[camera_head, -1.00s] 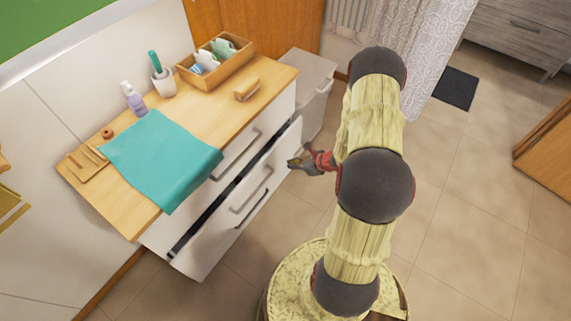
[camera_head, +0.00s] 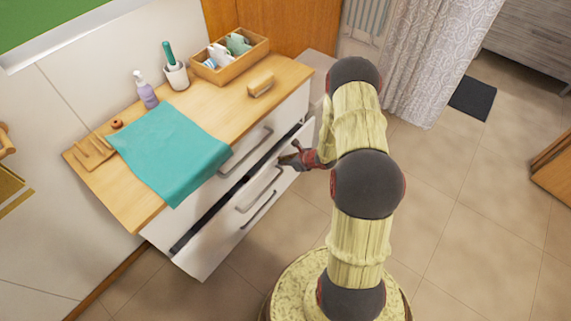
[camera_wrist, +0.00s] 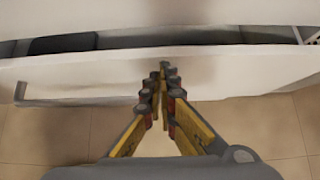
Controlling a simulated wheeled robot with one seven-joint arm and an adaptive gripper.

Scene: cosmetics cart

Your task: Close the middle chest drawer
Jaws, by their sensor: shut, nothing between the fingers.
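The white chest's middle drawer (camera_head: 228,218) stands partly open, with a dark gap along its top edge and a grey bar handle (camera_head: 258,190) on its front. In the wrist view the drawer front (camera_wrist: 240,72) spans the picture, with its handle (camera_wrist: 20,94) at the left and the dark opening above. My gripper (camera_head: 284,160) is shut and empty at the right part of the drawer front, right of the handle. In the wrist view my gripper's fingertips (camera_wrist: 164,68) overlap the front; I cannot tell whether they touch it.
The wooden chest top (camera_head: 225,115) holds a teal cloth (camera_head: 170,150), a purple bottle (camera_head: 146,92), a white cup (camera_head: 175,77) and a wooden box (camera_head: 229,65). A patterned curtain (camera_head: 440,60) hangs behind my arm.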

